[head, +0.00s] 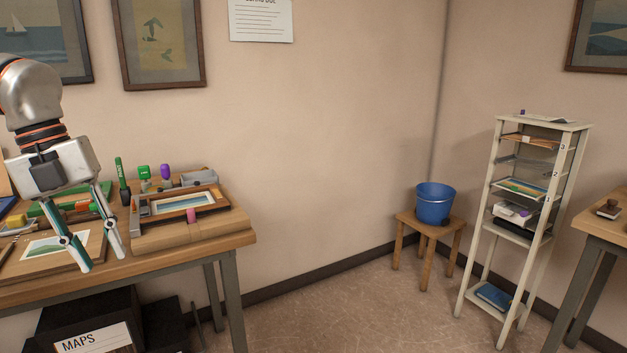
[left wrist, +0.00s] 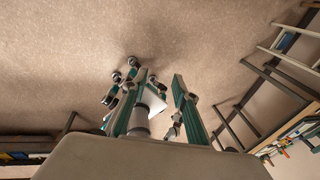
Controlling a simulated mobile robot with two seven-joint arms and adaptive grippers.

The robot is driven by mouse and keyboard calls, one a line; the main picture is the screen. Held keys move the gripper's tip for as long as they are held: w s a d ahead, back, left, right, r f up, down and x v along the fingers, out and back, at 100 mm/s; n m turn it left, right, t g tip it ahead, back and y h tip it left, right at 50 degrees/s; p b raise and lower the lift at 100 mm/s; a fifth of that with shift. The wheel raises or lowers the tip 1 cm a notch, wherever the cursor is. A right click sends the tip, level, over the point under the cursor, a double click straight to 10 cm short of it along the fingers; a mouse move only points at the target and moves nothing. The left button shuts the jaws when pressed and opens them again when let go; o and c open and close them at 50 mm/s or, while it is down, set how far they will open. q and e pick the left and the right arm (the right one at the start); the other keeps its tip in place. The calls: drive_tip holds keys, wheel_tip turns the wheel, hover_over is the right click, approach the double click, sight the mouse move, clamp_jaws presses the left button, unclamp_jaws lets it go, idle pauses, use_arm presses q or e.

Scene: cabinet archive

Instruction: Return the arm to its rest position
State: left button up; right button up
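My left gripper (head: 101,263) hangs fingers down at the left of the head view, in front of the left worktable (head: 160,262). Its two fingers are apart with nothing visible between their tips. In the left wrist view the fingers (left wrist: 165,90) are also spread, with bare floor beyond the tips. A pale part with dark joints shows beside the left finger there; I cannot tell what it belongs to. My right gripper is not recognisable in either view.
The worktable carries a framed picture (head: 184,203), stamps, a green marker (head: 122,181) and a print (head: 56,245). A MAPS box (head: 93,338) stands below. A blue bucket (head: 434,203) on a stool (head: 408,226) and a shelf rack (head: 498,216) stand right. The middle floor is clear.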

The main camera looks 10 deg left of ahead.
use_arm(q)
drive_tip(key=d+f+n+t+h+p, duration=0.3)
drive_tip(key=f+n+t, duration=0.4)
drive_tip(key=f, duration=0.7)
drive_tip(key=d+f+n+t+h+p, duration=0.25)
drive_tip(key=f+n+t, duration=0.4)
drive_tip(key=f, duration=0.65)
drive_tip(key=s+d+f+n+g+y+p, duration=0.2)
drive_tip(key=s+d+f+n+y, duration=0.3)
drive_tip(key=s+d+f+n, duration=0.5)
drive_tip(key=s+d+f+g, duration=0.1)
drive_tip(key=s+d+f, duration=0.3)
drive_tip(key=d+f, duration=0.2)
drive_tip(key=shift+s+d+f, duration=0.3)
drive_tip(key=shift+s+f, duration=0.05)
drive_tip(key=shift+f, duration=0.45)
use_arm(e)
drive_tip(key=shift+m, duration=0.3)
drive_tip(key=r, duration=0.1)
drive_tip(key=s+r, duration=0.1)
drive_tip(key=a+r, duration=0.1)
drive_tip(key=r, duration=0.1)
drive_tip(key=shift+s+r, duration=0.1)
drive_tip(key=shift+s, duration=0.1)
use_arm(q)
drive_tip(key=shift+n+y, duration=0.25)
